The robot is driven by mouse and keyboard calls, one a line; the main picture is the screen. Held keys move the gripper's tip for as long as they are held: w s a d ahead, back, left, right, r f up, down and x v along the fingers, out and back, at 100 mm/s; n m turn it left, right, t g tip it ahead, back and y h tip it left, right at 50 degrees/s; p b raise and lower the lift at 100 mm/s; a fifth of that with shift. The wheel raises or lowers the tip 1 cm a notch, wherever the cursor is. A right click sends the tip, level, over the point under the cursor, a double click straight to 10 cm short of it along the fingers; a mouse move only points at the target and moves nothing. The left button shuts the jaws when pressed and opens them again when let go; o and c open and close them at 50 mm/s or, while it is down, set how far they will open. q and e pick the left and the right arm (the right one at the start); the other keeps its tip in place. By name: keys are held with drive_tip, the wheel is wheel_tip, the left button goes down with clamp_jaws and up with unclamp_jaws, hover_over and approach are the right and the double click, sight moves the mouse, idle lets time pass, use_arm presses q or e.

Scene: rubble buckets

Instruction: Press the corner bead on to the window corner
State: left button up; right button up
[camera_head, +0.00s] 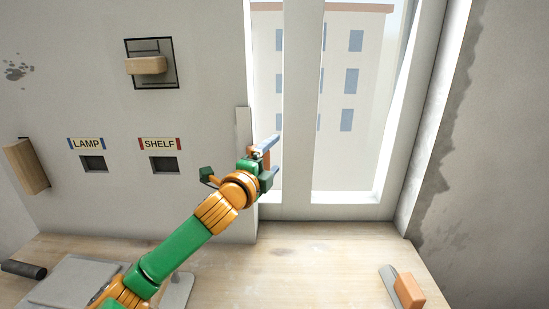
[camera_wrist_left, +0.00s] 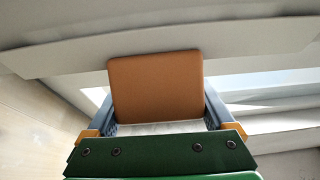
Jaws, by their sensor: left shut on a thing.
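The corner bead (camera_head: 242,130) is a pale, narrow upright strip along the left edge of the window opening, at the window corner. In the left wrist view a long pale strip (camera_wrist_left: 255,45), seemingly the bead, runs across the upper part. My left gripper (camera_head: 270,161) is just right of the bead in the head view. It is shut on an orange-brown block (camera_wrist_left: 155,88), which stands out beyond the fingers and overlaps the strip in the wrist view. I cannot tell whether block and bead touch. My arm hides the bead's lower part. My right gripper is not in view.
A wooden bench (camera_head: 318,262) runs below the window, its middle clear. An orange-handled tool (camera_head: 407,290) lies at its right; a grey board (camera_head: 75,282) and a dark roller-like piece (camera_head: 23,269) lie left. LAMP (camera_head: 87,144) and SHELF (camera_head: 160,144) labels mark wall boxes.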

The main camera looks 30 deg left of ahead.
use_arm(q)
drive_tip(key=o, duration=1.1)
drive_tip(key=shift+a+r, duration=0.1)
drive_tip(key=shift+a, duration=0.1)
drive_tip(key=shift+o, duration=0.2)
drive_tip(key=s+b, duration=0.4)
drive_tip(key=s, duration=0.2)
drive_tip(key=shift+s+d+f, duration=0.15)
drive_tip(key=shift+s+f, duration=0.1)
drive_tip(key=shift+s, duration=0.15)
